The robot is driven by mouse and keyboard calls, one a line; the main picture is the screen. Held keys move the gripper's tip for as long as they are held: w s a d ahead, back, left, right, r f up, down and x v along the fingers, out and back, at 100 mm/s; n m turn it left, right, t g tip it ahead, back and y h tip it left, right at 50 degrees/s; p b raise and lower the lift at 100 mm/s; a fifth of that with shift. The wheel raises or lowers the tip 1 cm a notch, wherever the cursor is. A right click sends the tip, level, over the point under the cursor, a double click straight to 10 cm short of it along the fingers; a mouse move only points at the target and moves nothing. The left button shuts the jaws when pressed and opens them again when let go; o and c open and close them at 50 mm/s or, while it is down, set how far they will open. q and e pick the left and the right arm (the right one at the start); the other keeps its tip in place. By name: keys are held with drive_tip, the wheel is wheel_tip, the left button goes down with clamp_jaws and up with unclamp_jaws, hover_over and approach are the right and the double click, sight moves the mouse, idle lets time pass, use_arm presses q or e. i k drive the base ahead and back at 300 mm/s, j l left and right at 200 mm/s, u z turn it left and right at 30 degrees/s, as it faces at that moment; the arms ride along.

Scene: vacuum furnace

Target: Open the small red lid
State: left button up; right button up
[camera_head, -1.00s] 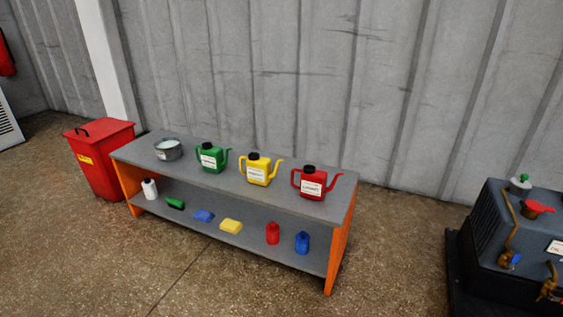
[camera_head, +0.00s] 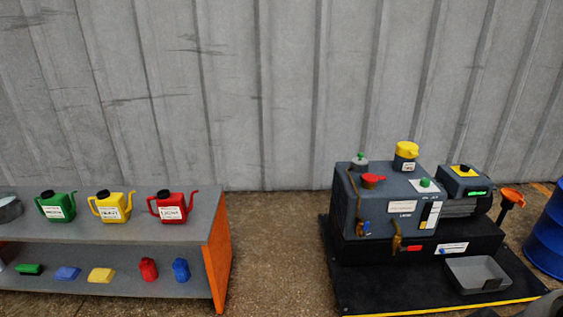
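A small red lid (camera_head: 373,179) sits on top of the dark grey pump machine (camera_head: 350,212), toward its left front. The lid looks shut, with a small handle pointing to the right. A larger yellow cap (camera_head: 407,150) stands behind it on the same machine. Neither of my grippers can be clearly made out in the head view.
A grey bench with an orange end panel (camera_head: 217,262) stands at the left, holding green, yellow and red (camera_head: 173,207) cans. A grey tray (camera_head: 478,272) lies before the machine. A blue drum (camera_head: 547,236) stands at right. Floor between bench and machine is clear.

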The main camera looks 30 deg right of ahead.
sight(369, 178)
drive_tip(key=k+l+z, duration=0.1)
drive_tip(key=l, duration=0.5)
drive_tip(key=k+l, duration=0.2)
drive_tip(key=l, duration=0.35)
drive_tip(key=k+l+z, duration=0.15)
drive_tip(key=l, duration=0.45)
drive_tip(key=l+z, duration=0.1)
drive_tip(key=l, duration=0.5)
drive_tip(key=k+l+z, duration=0.1)
drive_tip(key=l, duration=0.5)
drive_tip(key=i+j+u, duration=0.3)
drive_tip(key=i, duration=0.5)
drive_tip(key=i+u, duration=0.25)
drive_tip(key=i, duration=0.55)
